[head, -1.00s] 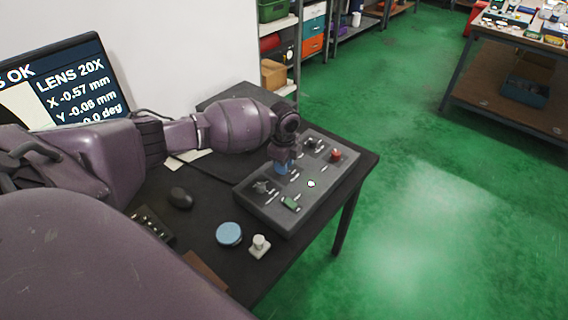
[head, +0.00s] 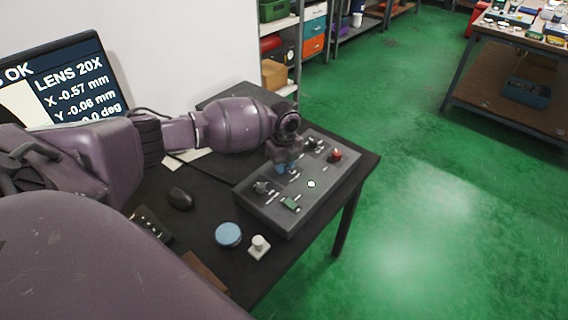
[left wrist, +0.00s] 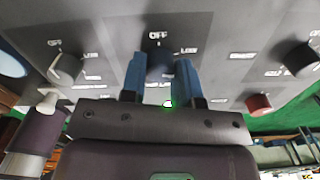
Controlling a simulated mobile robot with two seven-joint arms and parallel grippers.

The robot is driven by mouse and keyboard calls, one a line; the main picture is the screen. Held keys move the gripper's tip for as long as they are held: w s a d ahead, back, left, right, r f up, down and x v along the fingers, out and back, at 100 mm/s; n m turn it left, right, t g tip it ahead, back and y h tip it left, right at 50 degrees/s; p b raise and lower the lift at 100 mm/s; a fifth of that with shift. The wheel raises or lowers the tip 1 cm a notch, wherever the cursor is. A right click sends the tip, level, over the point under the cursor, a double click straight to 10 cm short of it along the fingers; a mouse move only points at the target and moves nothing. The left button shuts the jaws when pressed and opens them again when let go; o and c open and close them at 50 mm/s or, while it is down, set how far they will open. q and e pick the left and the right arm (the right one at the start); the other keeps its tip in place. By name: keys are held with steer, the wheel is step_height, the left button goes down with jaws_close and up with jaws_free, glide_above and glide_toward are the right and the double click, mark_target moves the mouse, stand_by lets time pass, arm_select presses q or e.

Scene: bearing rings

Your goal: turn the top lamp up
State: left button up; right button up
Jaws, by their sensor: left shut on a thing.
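A grey control panel (head: 285,222) lies on the dark table. My left gripper (head: 285,170) is over its middle, pointing down. In the left wrist view its blue fingers (left wrist: 160,80) are shut on a dark middle knob (left wrist: 160,65), which they partly hide. An OFF label stands by this knob; I cannot read its name label. One knob (left wrist: 67,66) sits to the left in the wrist view and another (left wrist: 298,57) to the right. In the head view these are a near knob (head: 262,187) and a far knob (head: 313,144). My right gripper is not in view.
The panel also bears a red button (head: 336,155), a green switch (head: 291,203) and a pale lit button (head: 311,184). A blue disc (head: 228,234), a white knobbed piece (head: 259,246) and a black mouse (head: 180,198) lie on the table. A monitor (head: 70,85) stands at left.

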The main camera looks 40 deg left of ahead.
arm_select(q)
steer(key=o, duration=0.9)
steer(key=shift+o, duration=0.2)
step_height(320, 180, up, 11)
steer(key=p, duration=0.1)
steer(key=shift+p, duration=0.35)
steer(key=shift+f, duration=0.1)
